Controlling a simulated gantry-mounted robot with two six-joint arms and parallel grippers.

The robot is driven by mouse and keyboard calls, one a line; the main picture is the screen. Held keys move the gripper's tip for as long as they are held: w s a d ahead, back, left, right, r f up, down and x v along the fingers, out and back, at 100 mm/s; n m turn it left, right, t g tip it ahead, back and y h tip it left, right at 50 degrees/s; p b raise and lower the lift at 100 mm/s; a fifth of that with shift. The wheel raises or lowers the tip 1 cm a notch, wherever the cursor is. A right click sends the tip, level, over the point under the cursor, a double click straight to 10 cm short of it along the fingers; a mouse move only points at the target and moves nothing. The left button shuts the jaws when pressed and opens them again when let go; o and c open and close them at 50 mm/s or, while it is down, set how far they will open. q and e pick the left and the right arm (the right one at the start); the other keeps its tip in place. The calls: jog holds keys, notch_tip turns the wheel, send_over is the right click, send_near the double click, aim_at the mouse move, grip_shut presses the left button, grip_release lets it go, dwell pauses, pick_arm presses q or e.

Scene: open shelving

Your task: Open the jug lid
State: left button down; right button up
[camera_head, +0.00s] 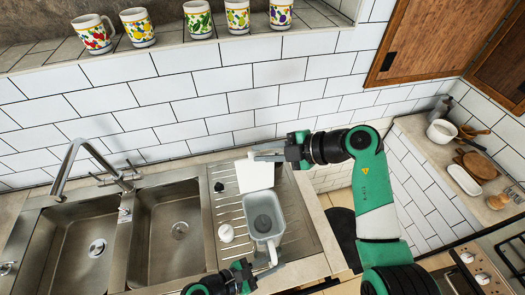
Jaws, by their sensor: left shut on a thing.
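The grey jug (264,224) stands on the ribbed drainboard right of the sinks, seen from above. Its dark inside shows. Its white lid (254,176) stands swung up at the jug's far side, away from the opening. My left gripper (268,265) is at the jug's near end, shut on the jug handle (272,249); the fingertips are partly hidden. My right gripper (266,155) is at the lid's far upper edge, touching or very close to it. I cannot tell whether its fingers are apart.
A small white round item (226,233) and a small black item (218,187) lie on the drainboard left of the jug. Two sink basins (168,232) and a faucet (72,168) are further left. Several patterned mugs (197,19) stand on the ledge above. A white tiled wall is behind.

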pick_arm(q)
jog(key=c, duration=0.7)
grip_release()
pick_arm(e)
jog(key=v, duration=1.1)
jog(key=shift+d+r, duration=0.2)
jog(key=shift+d, duration=0.15)
pick_arm(q)
jog(key=v, duration=1.2)
jog(key=shift+f, duration=0.1)
